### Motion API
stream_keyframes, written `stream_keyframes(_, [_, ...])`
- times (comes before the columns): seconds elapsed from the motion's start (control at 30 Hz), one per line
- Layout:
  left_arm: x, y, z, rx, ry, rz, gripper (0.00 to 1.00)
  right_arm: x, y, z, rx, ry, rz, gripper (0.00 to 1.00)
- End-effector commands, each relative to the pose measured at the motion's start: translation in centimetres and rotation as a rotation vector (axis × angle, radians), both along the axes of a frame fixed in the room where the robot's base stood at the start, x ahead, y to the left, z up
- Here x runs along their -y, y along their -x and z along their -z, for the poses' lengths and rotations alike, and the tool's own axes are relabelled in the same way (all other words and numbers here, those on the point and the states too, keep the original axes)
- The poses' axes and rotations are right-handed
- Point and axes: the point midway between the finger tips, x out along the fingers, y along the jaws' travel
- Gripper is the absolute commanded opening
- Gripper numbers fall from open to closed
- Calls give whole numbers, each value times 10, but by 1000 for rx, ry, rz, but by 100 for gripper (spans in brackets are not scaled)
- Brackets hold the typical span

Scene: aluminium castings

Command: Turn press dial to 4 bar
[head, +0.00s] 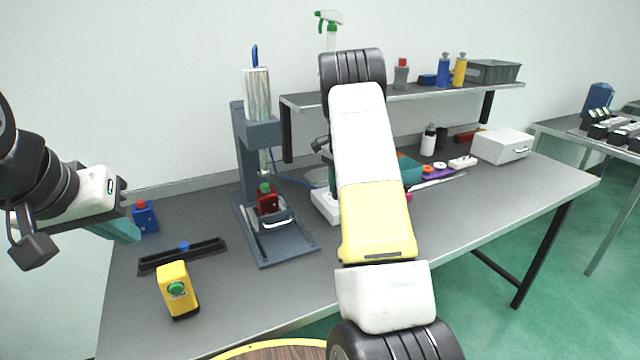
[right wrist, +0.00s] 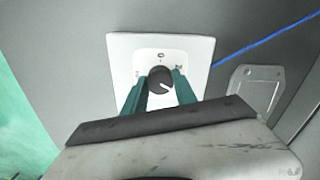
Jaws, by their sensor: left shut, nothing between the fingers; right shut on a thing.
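The press dial (right wrist: 160,79) is a round dark knob with a white pointer line, on a white box with small marks around it. In the right wrist view, my right gripper (right wrist: 160,84) has its two teal fingers closed on either side of the knob. The pointer slants toward the lower right of that view; the marks are too small to read. In the head view the white box (head: 325,206) is partly hidden by my right arm, and the dial and right gripper are hidden. My left gripper (head: 128,232) is shut and empty above the table's left side.
The blue-grey press (head: 245,165) stands left of the box, with a red block (head: 267,200) under its ram. A black tray (head: 182,257), a yellow box with a green button (head: 177,290) and a blue bottle (head: 145,217) are near my left gripper. A shelf (head: 420,92) stands behind.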

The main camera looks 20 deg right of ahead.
Motion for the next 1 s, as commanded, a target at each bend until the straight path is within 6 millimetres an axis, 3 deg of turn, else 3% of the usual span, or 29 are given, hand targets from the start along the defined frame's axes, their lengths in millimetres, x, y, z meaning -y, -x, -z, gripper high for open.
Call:
stream_keyframes(0.1, [0, 0, 0, 0, 0, 0, 0, 1, -2, -1, 7, 3, -1, 0])
stream_keyframes(0.13, [0, 0, 0, 0, 0, 0, 0, 1, -2, -1, 7, 3, -1, 39])
stream_keyframes(0.2, [0, 0, 0, 0, 0, 0, 0, 1, -1, -1, 5, 2, -1, 53])
stream_keyframes(0.23, [0, 0, 0, 0, 0, 0, 0, 1, -1, -1, 5, 2, -1, 55])
stream_keyframes(0.57, [0, 0, 0, 0, 0, 0, 0, 0, -1, -3, 3, 1, -1, 55])
stream_keyframes(1.0, [0, 0, 0, 0, 0, 0, 0, 1, -1, -67, 5, 2, -1, 55])
